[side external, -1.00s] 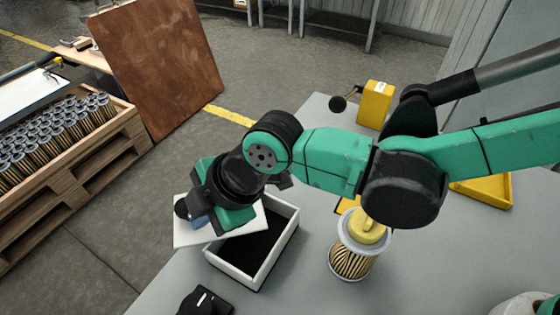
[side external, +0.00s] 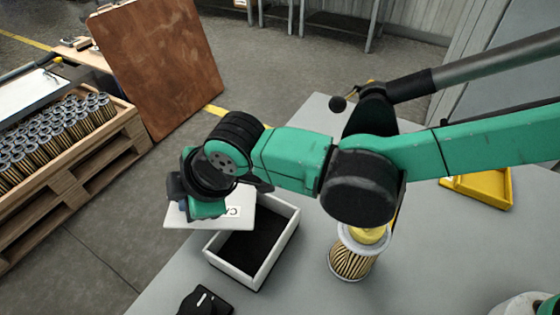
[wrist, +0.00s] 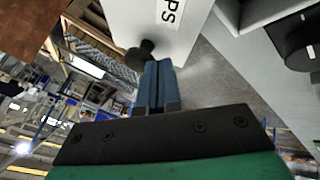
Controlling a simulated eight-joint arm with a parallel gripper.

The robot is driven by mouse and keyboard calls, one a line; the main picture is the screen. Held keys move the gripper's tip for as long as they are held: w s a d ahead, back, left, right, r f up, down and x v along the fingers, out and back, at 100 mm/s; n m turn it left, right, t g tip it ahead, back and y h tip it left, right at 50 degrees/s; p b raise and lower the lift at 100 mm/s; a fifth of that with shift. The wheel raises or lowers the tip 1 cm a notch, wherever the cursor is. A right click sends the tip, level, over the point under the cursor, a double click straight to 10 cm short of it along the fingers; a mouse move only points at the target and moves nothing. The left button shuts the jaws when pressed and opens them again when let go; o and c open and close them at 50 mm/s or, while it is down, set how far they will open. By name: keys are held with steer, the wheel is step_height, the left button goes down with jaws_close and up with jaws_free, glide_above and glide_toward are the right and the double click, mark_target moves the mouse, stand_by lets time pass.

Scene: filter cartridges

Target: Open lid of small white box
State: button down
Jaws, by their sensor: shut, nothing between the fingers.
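The small white box (side external: 232,268) stands on the grey table with its top open and its dark inside showing. Its white lid (side external: 243,222), with a printed label, reaches out over the left side of the box, and my arm covers part of it. In the wrist view the lid (wrist: 165,18) shows lettering and a black knob (wrist: 138,56). My gripper (side external: 183,208) is at the lid's outer end. Its blue fingers (wrist: 158,64) are shut, with nothing between them, right beside the knob. I cannot tell whether they touch it.
A filter cartridge (side external: 352,263) with a yellow top stands right of the box. A black device (side external: 205,302) lies in front of the box. A yellow tray (side external: 487,190) is at the right. A pallet crate of cartridges (side external: 75,190) stands off the table at left.

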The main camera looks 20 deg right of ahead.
steer(key=w+m, duration=0.1)
steer(key=w+m+t+h, duration=0.1)
steer(key=shift+w+a+m, duration=0.15)
steer(key=shift+a+m, duration=0.15)
steer(key=shift+a, duration=0.05)
steer(key=shift+w+m+t+h, duration=0.3)
steer(key=shift+w+m+h, duration=0.3)
steer(key=shift+w+m, duration=0.35)
steer(key=shift+w+d, duration=0.1)
steer(key=shift+w, duration=0.45)
